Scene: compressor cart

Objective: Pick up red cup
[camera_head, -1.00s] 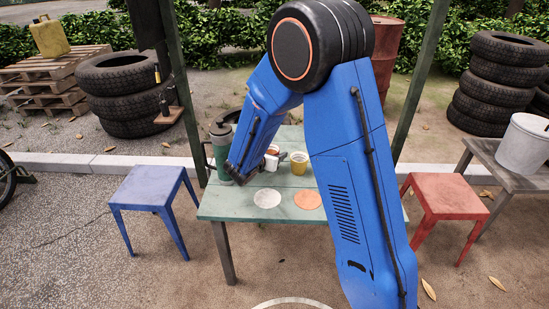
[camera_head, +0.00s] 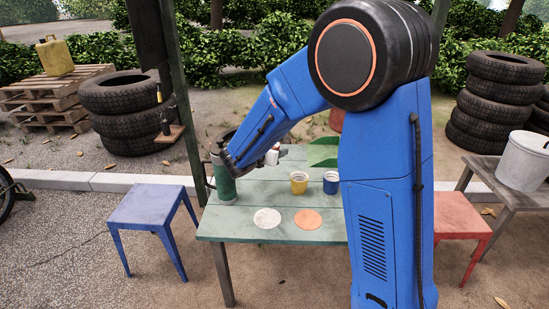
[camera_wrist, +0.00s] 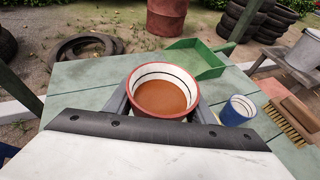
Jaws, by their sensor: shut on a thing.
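The red cup (camera_wrist: 133,104), red outside with a pale inside and a dark ring, holds brown liquid in the wrist view. My gripper (camera_wrist: 162,104) is shut on it, one grey finger on each side. The cup's base is hidden, so I cannot tell whether it touches the table. In the head view my arm's end is at the table's left rear, by the green canister (camera_head: 223,184), and I cannot make out the red cup there.
The green table (camera_head: 230,228) bears a yellow cup (camera_head: 298,186), a blue cup (camera_head: 331,186), a white disc (camera_head: 267,218) and an orange disc (camera_head: 308,222). The wrist view shows a green dustpan (camera_wrist: 205,62) and a brush (camera_wrist: 290,122). A blue stool (camera_head: 155,205) stands left.

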